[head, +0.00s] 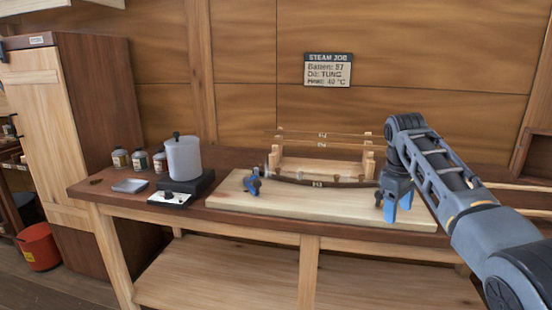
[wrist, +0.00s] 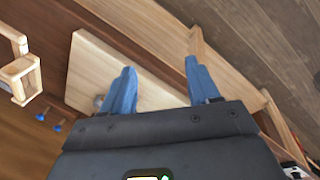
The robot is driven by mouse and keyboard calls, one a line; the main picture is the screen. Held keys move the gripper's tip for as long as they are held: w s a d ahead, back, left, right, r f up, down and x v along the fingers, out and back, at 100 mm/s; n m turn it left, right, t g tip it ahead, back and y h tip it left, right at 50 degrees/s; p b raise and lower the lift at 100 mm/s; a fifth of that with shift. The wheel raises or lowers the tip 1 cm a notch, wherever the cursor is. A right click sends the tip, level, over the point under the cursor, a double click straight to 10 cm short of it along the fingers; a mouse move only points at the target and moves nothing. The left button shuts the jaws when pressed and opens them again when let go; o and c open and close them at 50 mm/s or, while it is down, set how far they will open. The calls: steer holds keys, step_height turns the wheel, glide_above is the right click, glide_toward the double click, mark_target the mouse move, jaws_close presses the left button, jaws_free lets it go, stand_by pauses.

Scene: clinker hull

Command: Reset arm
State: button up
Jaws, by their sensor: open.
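My gripper (head: 398,208) points down over the right end of the pale board (head: 300,207) on the workbench. Its two blue fingers are apart with nothing between them, and they show in the wrist view (wrist: 158,72) too. A curved dark batten (head: 318,183) with a small label lies along the back of the board. A blue clamp (head: 252,184) stands at the batten's left end. The batten's right end runs behind my gripper, so what is there is hidden. My arm reaches in from the right of the head view.
A wooden rack (head: 320,164) holding thin battens stands behind the board. A grey pot (head: 184,158) on a dark heater, several jars (head: 140,159) and a grey tray (head: 130,186) are at the bench's left. A sign (head: 327,70) hangs on the wall. The board's front is clear.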

steer(key=s+a+f+t+y, duration=0.1)
steer(key=s+a+f, duration=0.2)
steer(key=f, duration=0.5)
steer(key=s+a+f+t, duration=0.1)
steer(key=s+a+f, duration=0.2)
steer(key=f, duration=0.5)
steer(key=s+a+f+t+y, duration=0.1)
steer(key=s+a+f, duration=0.2)
steer(key=f, duration=0.5)
steer(key=s+a+f+m+t, duration=0.15)
steer(key=s+f, duration=0.25)
steer(key=s, duration=0.4)
steer(key=s+a+f+m+t, duration=0.1)
steer(key=s+a+f+t, duration=0.2)
steer(key=s, duration=0.6)
steer(key=s+d+r+m+t, duration=0.1)
steer(key=s+r, duration=0.1)
steer(key=s, duration=0.9)
steer(key=s+r+m+t, duration=0.2)
steer(key=s+r, duration=0.1)
steer(key=s, duration=0.8)
steer(key=s+d+r+t, duration=0.1)
steer(key=s+r, duration=0.6)
steer(key=r, duration=0.3)
steer(key=s+d+r+m+t, duration=0.1)
steer(key=s+d+r+t, duration=0.1)
steer(key=s+r, duration=0.5)
step_height(320, 180, up, 3)
steer(key=shift+s+d+r, duration=0.2)
steer(key=shift+d, duration=0.05)
